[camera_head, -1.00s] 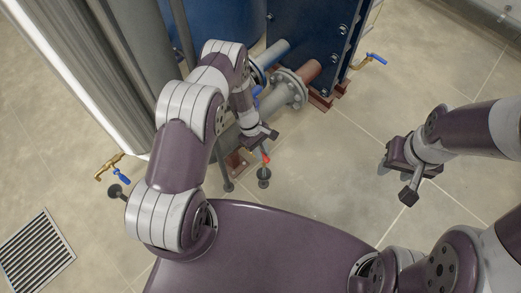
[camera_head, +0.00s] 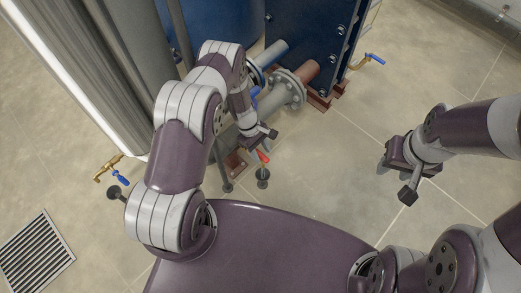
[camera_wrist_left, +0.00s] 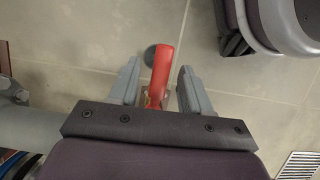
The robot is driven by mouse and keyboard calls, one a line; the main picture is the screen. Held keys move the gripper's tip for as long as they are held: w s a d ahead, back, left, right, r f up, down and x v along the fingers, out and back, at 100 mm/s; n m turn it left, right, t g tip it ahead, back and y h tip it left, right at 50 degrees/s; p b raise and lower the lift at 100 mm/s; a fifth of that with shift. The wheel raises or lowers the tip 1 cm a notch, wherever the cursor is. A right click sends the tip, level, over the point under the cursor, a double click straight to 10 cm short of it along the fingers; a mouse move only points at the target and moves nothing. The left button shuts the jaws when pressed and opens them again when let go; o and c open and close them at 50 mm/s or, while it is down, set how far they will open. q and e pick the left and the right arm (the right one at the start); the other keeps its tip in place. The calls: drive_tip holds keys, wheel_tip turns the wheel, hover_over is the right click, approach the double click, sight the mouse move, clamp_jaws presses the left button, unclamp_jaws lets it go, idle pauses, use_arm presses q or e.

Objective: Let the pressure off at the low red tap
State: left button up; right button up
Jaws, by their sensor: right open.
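The low red tap's handle (camera_head: 263,157) shows just below my left gripper (camera_head: 262,140) in the head view. In the left wrist view the red handle (camera_wrist_left: 161,72) stands between the two grey fingers of my left gripper (camera_wrist_left: 159,88). A gap shows on each side of it, so the fingers are open around it, not closed on it. The tap's body is mostly hidden by the gripper. My right gripper (camera_head: 396,177) is open and empty over bare floor at the right.
A grey flanged pipe (camera_head: 289,90) and the blue plate exchanger (camera_head: 315,40) stand behind my left gripper. A brass tap with a blue handle (camera_head: 121,180) is at the left, another (camera_head: 374,58) at the right. A floor grate (camera_head: 36,252) lies lower left. Floor at the right is clear.

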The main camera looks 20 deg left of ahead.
sight(262, 154)
use_arm(q)
drive_tip(key=r+p, duration=0.1)
drive_tip(key=r, duration=0.2)
drive_tip(key=r+p, duration=0.1)
drive_tip(key=r, duration=0.1)
drive_tip(key=shift+d+r+p, duration=0.1)
drive_tip(key=shift+d+p, duration=0.2)
drive_tip(key=shift+p, duration=0.05)
drive_tip(key=s+d+r+p, duration=0.2)
drive_tip(key=d+r, duration=0.3)
drive_tip(key=d, duration=0.6)
drive_tip(key=shift+s+r+p, duration=0.15)
drive_tip(key=shift+r+p, duration=0.25)
drive_tip(key=shift+a, duration=0.1)
